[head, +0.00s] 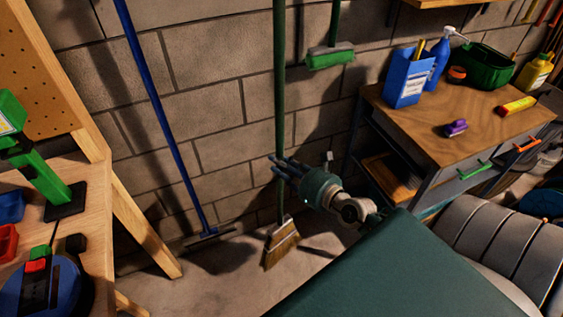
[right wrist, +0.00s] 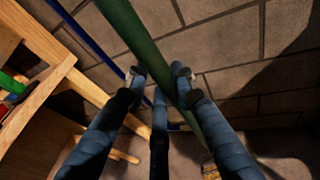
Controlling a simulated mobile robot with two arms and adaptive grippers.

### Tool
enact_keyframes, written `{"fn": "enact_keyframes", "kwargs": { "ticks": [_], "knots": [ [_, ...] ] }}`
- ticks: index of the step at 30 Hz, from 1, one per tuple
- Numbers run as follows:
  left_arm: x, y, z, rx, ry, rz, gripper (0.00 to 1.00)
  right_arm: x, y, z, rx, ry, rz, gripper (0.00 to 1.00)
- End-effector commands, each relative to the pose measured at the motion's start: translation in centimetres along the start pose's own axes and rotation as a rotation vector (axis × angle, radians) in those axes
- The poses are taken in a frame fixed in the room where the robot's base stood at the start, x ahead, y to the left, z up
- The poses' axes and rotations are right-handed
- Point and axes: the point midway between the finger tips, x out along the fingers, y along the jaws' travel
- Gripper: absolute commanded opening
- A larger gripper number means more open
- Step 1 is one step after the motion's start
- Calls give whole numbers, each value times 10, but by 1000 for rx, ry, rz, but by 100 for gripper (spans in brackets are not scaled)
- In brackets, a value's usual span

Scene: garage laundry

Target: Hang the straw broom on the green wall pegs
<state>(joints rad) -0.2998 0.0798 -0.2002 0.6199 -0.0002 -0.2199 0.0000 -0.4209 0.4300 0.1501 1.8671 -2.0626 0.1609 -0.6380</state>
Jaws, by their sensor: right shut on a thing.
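The straw broom (head: 282,245) is in the head view, its long green handle nearly upright before the block wall and its straw head low by the floor. I cannot tell whether the bristles touch the floor. My right gripper (head: 282,170) is shut on the lower handle, above the straw head. In the right wrist view the green handle (right wrist: 150,45) runs diagonally between the fingers of the right gripper (right wrist: 157,75). The top of the handle is outside the head view. The green wall pegs are not visible. My left gripper is not in view.
A blue-handled tool (head: 165,120) leans on the wall to the left. A green brush (head: 331,58) hangs to the right of the broom handle. A wooden workbench (head: 95,220) is at left; a cabinet (head: 450,120) with bottles and bins is at right.

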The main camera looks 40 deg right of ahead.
Motion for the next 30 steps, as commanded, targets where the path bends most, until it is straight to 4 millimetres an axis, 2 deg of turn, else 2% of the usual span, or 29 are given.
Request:
{"fn": "enact_keyframes", "kwargs": {
  "ticks": [30],
  "knots": [
    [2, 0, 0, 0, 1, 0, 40, 64, -22, 14, 0, -6, -1, 0]
  ]
}}
